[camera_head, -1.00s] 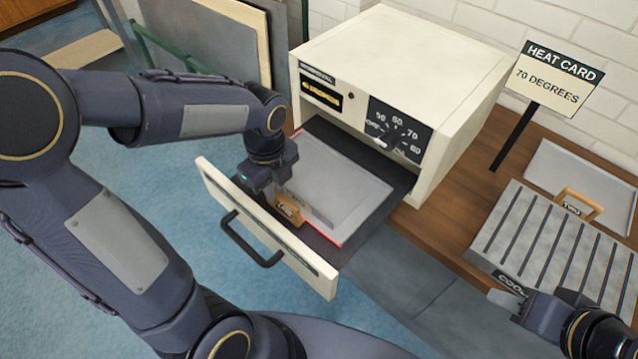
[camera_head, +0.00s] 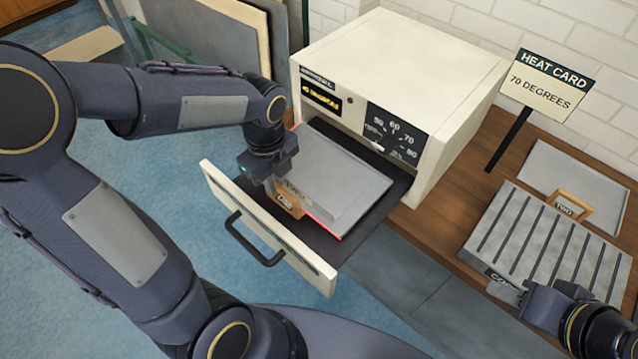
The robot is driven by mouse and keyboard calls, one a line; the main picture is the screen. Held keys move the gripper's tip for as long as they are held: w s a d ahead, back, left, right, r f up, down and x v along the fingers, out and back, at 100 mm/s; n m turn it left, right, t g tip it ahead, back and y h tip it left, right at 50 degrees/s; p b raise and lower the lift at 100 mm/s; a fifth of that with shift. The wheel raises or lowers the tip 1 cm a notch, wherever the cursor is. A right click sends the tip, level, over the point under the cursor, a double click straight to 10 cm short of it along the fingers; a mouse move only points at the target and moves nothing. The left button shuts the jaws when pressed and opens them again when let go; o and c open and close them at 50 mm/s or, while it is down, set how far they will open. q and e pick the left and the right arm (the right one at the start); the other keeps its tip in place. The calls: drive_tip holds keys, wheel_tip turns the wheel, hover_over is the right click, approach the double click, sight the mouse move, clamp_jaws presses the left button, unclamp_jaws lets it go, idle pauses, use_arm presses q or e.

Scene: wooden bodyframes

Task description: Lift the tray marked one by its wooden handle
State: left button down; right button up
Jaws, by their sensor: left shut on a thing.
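The tray marked one (camera_head: 335,190) is a grey flat tray in the open drawer (camera_head: 268,225) of the cream heater. Its wooden handle (camera_head: 287,203) carries a dark label and stands at the tray's front left end. My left gripper (camera_head: 275,183) is shut on this handle from above. The tray looks slightly raised, with a red surface showing along its front edge; the gap below is hard to judge. My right gripper (camera_head: 512,292) is at the lower right, by the slatted rack's front label; its fingers are too unclear to tell open or shut.
The cream heater (camera_head: 400,70) has a dial with numbers and a lit yellow display. A heat card (camera_head: 548,80) reads 70 degrees. A slatted grey rack (camera_head: 540,235) and a tray with a handle marked two (camera_head: 572,207) are on the wooden bench at right.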

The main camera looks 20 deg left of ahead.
wheel_tip(320, 180, up, 8)
drive_tip(key=p, duration=0.8)
drive_tip(key=shift+r, duration=0.25)
idle(0.3)
